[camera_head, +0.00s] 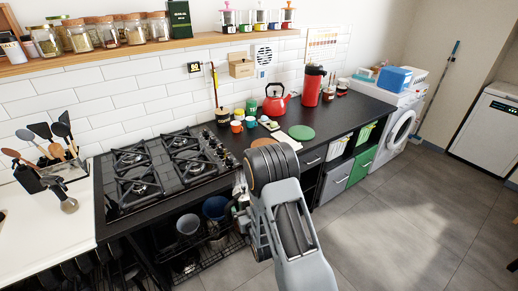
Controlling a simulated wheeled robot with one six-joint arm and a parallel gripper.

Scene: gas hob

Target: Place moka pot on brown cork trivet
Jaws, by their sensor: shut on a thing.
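My arm rises from the bottom and hides much of the counter's front edge. My gripper (240,203) is mostly hidden at the left of my arm, in front of the counter edge by the hob. It is shut on a small silvery thing, apparently the moka pot (238,184), of which only a sliver shows. A brown round mat, apparently the cork trivet (264,142), lies on the black counter just beyond my arm, its near part covered. The held thing is to the left of this mat and apart from it.
The gas hob (165,167) is to the left. A pale board (286,137) and a green round mat (301,132) lie right of the trivet. Cups (237,126), a red kettle (275,101) and a red flask (312,86) stand behind.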

